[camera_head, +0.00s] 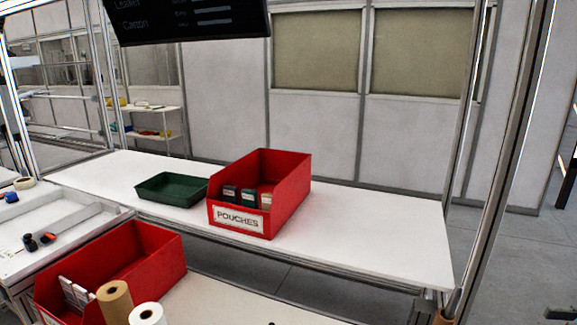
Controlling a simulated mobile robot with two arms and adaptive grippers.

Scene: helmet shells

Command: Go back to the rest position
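Neither my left gripper nor my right gripper shows in the head view. No part that I can surely call my arm is visible. A red bin labelled POUCHES (290,205) stands upright on the white table (385,240), with several small boxes (248,198) inside it. A shallow green tray (172,189) sits on the table to the left of the bin.
A second red bin (150,262) stands in front at the lower left, beside a brown roll (114,300) and a white roll (147,315). A dark screen (185,18) hangs above. A metal post (500,160) rises at the right. The table's right part is clear.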

